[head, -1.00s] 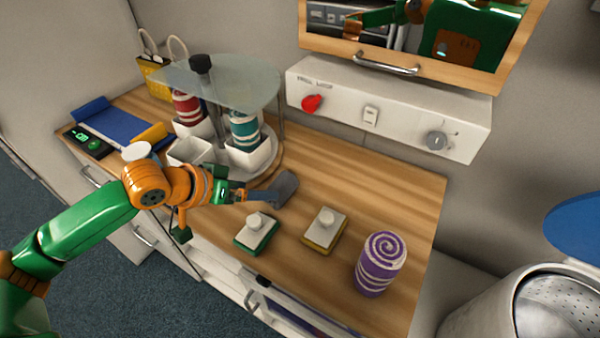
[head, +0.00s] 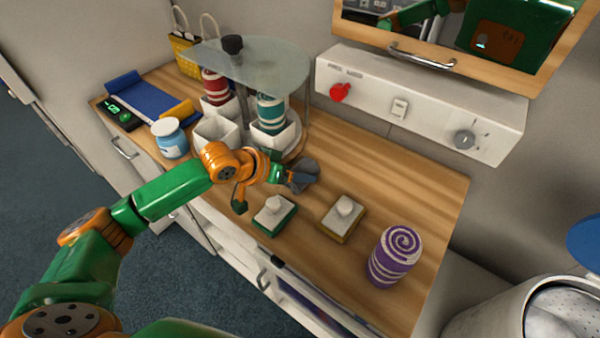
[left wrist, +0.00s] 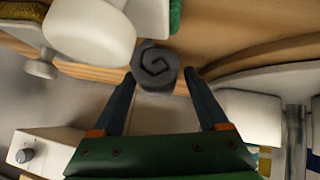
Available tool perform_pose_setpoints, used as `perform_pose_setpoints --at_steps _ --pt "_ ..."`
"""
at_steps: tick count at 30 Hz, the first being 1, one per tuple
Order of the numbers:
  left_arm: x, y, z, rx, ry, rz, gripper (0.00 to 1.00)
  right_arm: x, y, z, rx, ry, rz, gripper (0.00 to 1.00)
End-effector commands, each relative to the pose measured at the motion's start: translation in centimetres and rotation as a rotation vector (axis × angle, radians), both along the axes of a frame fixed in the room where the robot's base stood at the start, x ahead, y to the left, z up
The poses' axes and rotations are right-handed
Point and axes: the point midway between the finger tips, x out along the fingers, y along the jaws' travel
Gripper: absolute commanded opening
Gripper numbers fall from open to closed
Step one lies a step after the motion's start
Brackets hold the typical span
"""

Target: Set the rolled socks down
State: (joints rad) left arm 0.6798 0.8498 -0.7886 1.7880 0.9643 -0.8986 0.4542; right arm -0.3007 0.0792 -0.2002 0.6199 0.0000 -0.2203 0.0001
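The rolled socks (head: 304,174), a dark grey roll, are on the wooden counter between the carousel and the two brushes. In the left wrist view the socks (left wrist: 156,68) show their spiral end, between and just past the fingertips. My left gripper (head: 298,181) is at the socks in the head view, partly covering them. In the left wrist view my left gripper (left wrist: 160,78) has its fingers apart, one on each side of the socks. A narrow gap shows on the right side; contact on the left cannot be told. My right gripper is not in view.
A purple spiral roll (head: 395,256) is at the right. A carousel with a glass top (head: 255,75) stands behind my left gripper.

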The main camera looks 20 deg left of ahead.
Motion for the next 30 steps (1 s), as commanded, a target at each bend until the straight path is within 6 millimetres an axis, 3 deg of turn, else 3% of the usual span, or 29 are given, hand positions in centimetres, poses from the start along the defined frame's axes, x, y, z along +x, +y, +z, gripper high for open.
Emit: perform_pose_setpoints --at_steps 1,2,10,15,22,26,27,30 --pt "0.0 0.0 0.0 0.0 0.0 0.0 0.23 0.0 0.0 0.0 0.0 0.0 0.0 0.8" --pt "0.0 0.0 0.0 0.0 0.0 0.0 0.15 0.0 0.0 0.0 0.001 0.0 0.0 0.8" --pt "0.0 0.0 0.5 0.001 -0.001 0.0 0.14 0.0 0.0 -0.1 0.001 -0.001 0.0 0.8" --pt "0.1 0.0 3.2 0.0 -0.007 -0.001 0.14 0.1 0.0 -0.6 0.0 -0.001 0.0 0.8" --pt "-5.0 -1.3 9.5 0.003 -0.009 -0.004 0.14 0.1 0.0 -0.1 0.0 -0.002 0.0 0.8" --pt "-9.5 -2.5 11.2 0.005 -0.007 -0.005 0.14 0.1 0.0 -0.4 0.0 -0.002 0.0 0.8" --pt "-9.9 -2.8 10.5 -0.004 -0.013 -0.002 0.14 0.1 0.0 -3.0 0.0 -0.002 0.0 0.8" --pt "-11.5 -3.1 11.0 0.001 -0.015 -0.002 0.14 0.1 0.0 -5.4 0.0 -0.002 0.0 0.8"
